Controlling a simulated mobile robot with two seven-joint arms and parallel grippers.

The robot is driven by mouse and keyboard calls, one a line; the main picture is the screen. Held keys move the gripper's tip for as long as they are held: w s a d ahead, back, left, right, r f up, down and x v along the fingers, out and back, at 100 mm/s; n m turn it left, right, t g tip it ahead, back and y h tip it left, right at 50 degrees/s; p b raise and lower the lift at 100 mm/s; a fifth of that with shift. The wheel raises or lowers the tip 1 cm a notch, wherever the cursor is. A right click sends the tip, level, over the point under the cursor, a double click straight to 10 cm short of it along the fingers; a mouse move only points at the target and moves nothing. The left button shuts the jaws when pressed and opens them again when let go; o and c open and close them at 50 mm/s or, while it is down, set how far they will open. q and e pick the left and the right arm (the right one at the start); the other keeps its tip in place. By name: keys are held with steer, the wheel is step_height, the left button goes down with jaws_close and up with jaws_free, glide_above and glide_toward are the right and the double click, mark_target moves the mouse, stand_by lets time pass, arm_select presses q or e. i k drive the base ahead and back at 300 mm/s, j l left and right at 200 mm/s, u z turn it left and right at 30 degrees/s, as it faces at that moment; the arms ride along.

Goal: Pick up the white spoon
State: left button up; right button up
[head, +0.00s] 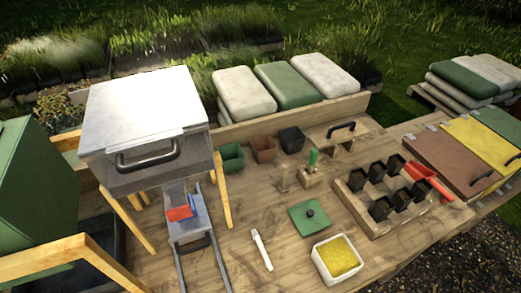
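A slim white item that looks like the white spoon (262,250) lies on the wooden table, left of the green square lid and the white tub. Its wider end points toward the back of the table, and its thin end points toward the front. It lies apart from the things around it, and nothing covers it. Neither of my grippers shows in the head view.
A white box (140,105) on wooden legs stands left over metal rails (209,261). Right of the spoon are a green lid (299,219) and a tub of yellow grains (316,262). Black pots (381,209) stand farther right. Bare wood surrounds the spoon.

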mark_target(256, 237)
steer(key=j+z, duration=0.7)
steer(key=j, duration=0.25)
steer(key=k, duration=0.45)
steer(key=i+l+u, duration=0.2)
steer(key=u, duration=0.25)
steer(key=i+l+u, duration=0.15)
steer(key=l+u, duration=0.25)
steer(key=i+l+u, duration=0.1)
steer(key=l+u, duration=1.65)
